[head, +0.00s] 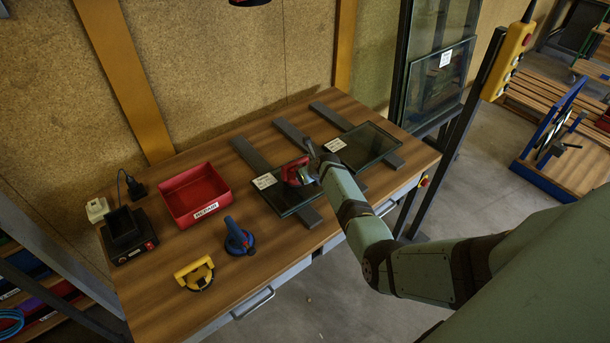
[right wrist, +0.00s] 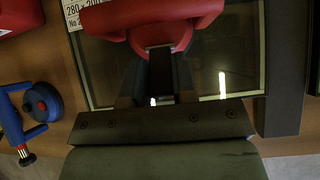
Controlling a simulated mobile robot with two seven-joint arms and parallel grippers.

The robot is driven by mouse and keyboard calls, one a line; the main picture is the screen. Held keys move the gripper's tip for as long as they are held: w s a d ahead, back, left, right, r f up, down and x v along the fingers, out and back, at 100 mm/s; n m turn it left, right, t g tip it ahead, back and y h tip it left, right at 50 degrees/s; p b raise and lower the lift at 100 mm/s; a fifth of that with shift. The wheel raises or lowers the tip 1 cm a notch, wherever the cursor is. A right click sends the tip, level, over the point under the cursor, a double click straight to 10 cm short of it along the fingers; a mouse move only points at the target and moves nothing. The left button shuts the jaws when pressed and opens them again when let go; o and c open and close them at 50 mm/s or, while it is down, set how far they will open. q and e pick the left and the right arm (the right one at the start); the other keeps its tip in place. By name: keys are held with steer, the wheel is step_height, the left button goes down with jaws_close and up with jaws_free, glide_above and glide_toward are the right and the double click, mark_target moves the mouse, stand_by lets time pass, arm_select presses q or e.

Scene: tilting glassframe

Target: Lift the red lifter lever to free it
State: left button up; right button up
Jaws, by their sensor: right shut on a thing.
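The red lifter (head: 293,172) sits on a dark glass pane (head: 287,201) on the table. In the right wrist view, the red lifter (right wrist: 155,22) fills the top middle, above the pane (right wrist: 228,68). My right gripper (head: 311,168) reaches the lifter from the right. It also shows in the right wrist view (right wrist: 160,88), its dark fingers shut on the lever part of the lifter. The exact contact is dark and partly hidden by the fingers. My left gripper is not in view.
A second glass pane (head: 362,146) lies to the right on dark rails.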

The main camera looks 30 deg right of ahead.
steer(key=o, duration=0.9)
steer(key=shift+f, duration=0.1)
steer(key=v, duration=1.4)
steer(key=s+a+f+n+t+h, duration=0.1)
steer(key=s+a+f+n, duration=0.2)
steer(key=s+n, duration=0.45)
steer(key=s+a+f+n+h, duration=0.1)
steer(key=s+a+f+n, duration=0.25)
steer(key=n, duration=0.65)
steer(key=s+a+n+y, duration=0.1)
steer(key=s+a+n, duration=0.4)
steer(key=s+n, duration=0.1)
steer(key=s+a+n+t+y, duration=0.1)
steer(key=s+a+n, duration=0.5)
steer(key=s+n, duration=0.1)
steer(key=s+a+n+t+y, duration=0.1)
steer(key=s+a+n+y, duration=0.1)
steer(key=s+a+n, duration=0.4)
steer(key=shift+s+a+r+n, duration=0.1)
steer(key=shift+s+a+n, duration=0.2)
steer(key=shift+n, duration=0.55)
